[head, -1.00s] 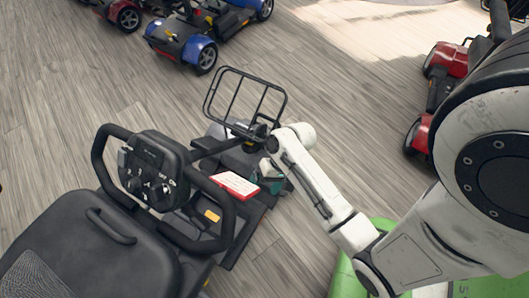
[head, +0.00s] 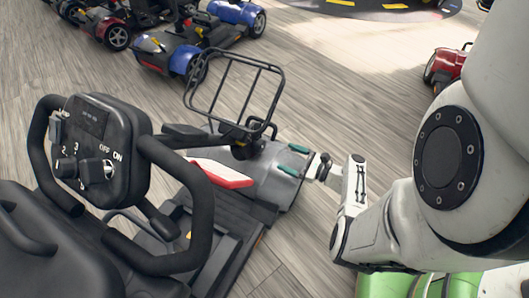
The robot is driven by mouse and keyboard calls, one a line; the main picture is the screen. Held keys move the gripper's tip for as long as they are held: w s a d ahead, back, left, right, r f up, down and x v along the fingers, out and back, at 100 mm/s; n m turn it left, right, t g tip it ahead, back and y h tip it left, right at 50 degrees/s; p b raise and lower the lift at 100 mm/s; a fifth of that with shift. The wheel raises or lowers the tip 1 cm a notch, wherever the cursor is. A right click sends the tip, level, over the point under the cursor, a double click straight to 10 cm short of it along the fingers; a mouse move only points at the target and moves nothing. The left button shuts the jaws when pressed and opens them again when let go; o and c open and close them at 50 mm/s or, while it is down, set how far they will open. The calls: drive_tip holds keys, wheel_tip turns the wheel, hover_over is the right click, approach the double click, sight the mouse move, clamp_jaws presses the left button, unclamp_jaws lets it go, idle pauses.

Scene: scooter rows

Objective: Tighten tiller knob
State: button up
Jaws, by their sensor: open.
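The scooter's tiller is in the head view, with a black control console (head: 97,145) bearing dials and a key-like switch, and black loop handlebars (head: 190,215). A black tiller arm runs from behind the console toward the front basket. I cannot pick out the tiller knob with certainty; a small dark fitting with a yellow mark (head: 240,146) sits at the basket's base. My gripper (head: 285,157) has two teal-tipped fingers, apart and empty, over the grey front body (head: 270,185), right of that fitting. Whether the fingers touch the body cannot be told.
A wire basket (head: 236,90) stands just behind and left of my gripper. The black seat (head: 50,245) fills the lower left. Blue scooters (head: 165,55) and a red one (head: 448,68) stand farther off; floor between is clear.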

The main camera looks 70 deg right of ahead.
sight(263, 147)
drive_tip(key=w+b, duration=0.1)
drive_tip(key=w, duration=0.2)
drive_tip(key=w+d, duration=0.1)
drive_tip(key=w, duration=0.2)
drive_tip(key=w+b, duration=0.1)
drive_tip(key=w, duration=0.3)
drive_tip(key=shift+d+b, duration=0.3)
drive_tip(key=shift+d, duration=0.05)
drive_tip(key=c, duration=1.1)
drive_tip(key=shift+o, duration=0.2)
